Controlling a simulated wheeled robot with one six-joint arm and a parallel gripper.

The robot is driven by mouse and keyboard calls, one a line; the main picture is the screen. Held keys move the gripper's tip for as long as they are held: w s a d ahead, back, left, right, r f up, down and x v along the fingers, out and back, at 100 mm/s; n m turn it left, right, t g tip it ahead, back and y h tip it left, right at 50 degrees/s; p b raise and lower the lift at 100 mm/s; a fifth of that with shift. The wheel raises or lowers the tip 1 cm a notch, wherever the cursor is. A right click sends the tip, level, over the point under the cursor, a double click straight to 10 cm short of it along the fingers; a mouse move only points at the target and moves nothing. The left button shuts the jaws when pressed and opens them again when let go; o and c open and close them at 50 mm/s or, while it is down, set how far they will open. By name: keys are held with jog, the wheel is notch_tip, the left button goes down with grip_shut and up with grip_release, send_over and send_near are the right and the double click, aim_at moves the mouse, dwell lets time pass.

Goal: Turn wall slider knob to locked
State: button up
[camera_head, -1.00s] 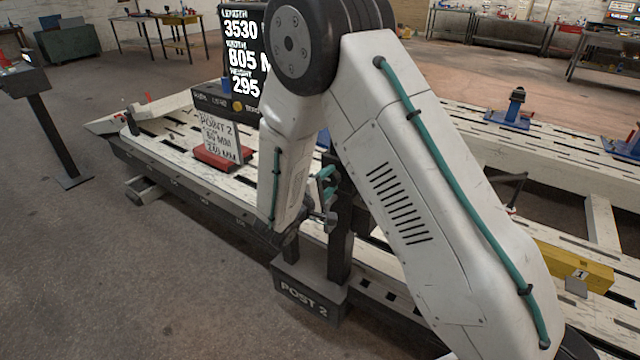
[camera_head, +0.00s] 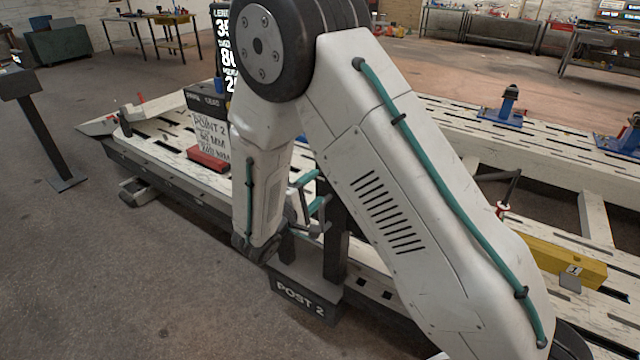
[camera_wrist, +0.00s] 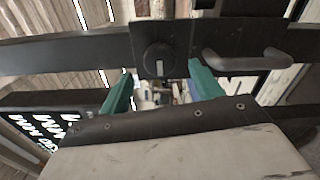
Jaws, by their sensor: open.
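A dark round knob (camera_wrist: 158,60) with a small pale mark sits on a dark horizontal bar in the wrist view. A dark bar handle (camera_wrist: 245,58) is fixed to its right. My gripper (camera_wrist: 160,88) has two teal fingers spread wide, with a gap between them, below the knob in the picture. I see no contact with the knob. In the head view my gripper (camera_head: 314,192) is partly hidden behind my arm, beside a dark upright post (camera_head: 336,240). The knob is hidden there.
The post's base is labelled POST 2 (camera_head: 300,299). A pale slotted bench (camera_head: 175,160) carries a sign (camera_head: 210,135) and a red block (camera_head: 208,160). A yellow block (camera_head: 560,262) lies at the right. Floor at the left is open.

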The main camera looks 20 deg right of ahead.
jog(key=v, duration=0.3)
dwell(0.5)
jog(key=s+d+r+m+g+y, duration=0.2)
jog(key=s+d+r+g, duration=0.15)
jog(key=s+g, duration=0.5)
jog(key=s+d+r+m+g+y, duration=0.1)
jog(key=s+d+r+g+y, duration=0.3)
jog(key=s, duration=0.7)
jog(key=s+r+m+t+y, duration=0.3)
jog(key=s+r+m+y, duration=0.3)
jog(key=s+r, duration=0.5)
jog(key=shift+s+r+y, duration=0.15)
jog(key=shift+s+y, duration=1.15)
jog(key=shift+s, duration=0.1)
